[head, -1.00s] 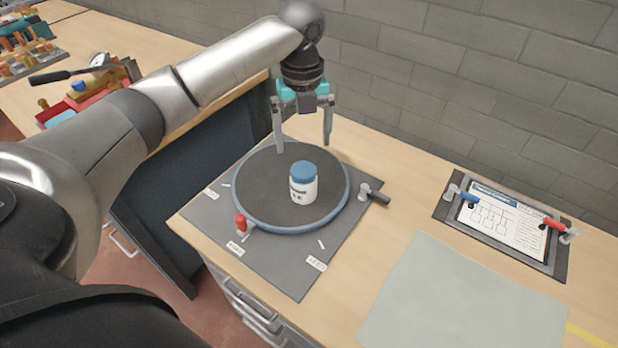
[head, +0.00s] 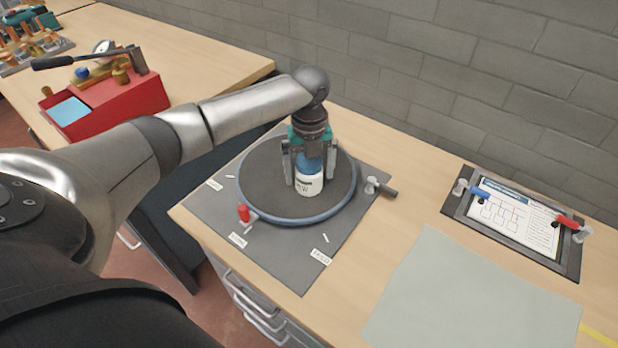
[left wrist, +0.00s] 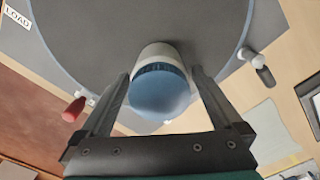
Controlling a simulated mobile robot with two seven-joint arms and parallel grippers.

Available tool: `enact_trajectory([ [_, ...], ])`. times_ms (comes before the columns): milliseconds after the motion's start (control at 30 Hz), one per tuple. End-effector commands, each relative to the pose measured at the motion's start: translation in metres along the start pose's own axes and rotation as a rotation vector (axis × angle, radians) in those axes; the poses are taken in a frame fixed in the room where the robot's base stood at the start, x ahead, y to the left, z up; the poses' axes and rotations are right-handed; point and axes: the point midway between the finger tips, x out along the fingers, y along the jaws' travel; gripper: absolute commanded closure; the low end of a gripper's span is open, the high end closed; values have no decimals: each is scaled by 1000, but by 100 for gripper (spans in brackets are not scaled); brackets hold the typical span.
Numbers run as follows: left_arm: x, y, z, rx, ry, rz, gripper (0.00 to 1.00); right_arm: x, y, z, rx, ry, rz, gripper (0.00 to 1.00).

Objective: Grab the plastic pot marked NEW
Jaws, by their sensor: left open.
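A white plastic pot (head: 309,184) with a blue lid and a dark-lettered label stands upright on the round dark turntable (head: 262,200). The lettering is too small to read surely. My left gripper (head: 309,178) is lowered over the pot, with one finger on each side of it. It is open. In the left wrist view the blue lid (left wrist: 160,92) lies between the two spread fingers. I cannot tell whether either finger touches the pot. My right gripper is not in view.
The turntable sits on a grey mat with a red-knobbed clamp (head: 244,213) and a black-handled clamp (head: 382,187) at its rim. A clipped diagram board (head: 515,222) and a pale green mat (head: 470,300) lie to the right. A brick wall stands behind.

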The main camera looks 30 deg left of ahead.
Motion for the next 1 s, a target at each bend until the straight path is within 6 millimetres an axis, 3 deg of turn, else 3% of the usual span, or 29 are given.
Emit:
enact_trajectory([
  [100, 17, 1, 0, 0, 0, 2, 0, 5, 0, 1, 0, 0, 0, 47],
  [333, 18, 0, 0, 1, -2, 1, 0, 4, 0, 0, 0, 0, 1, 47],
  [1000, 17, 1, 0, 0, -2, 1, 75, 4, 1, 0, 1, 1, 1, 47],
])
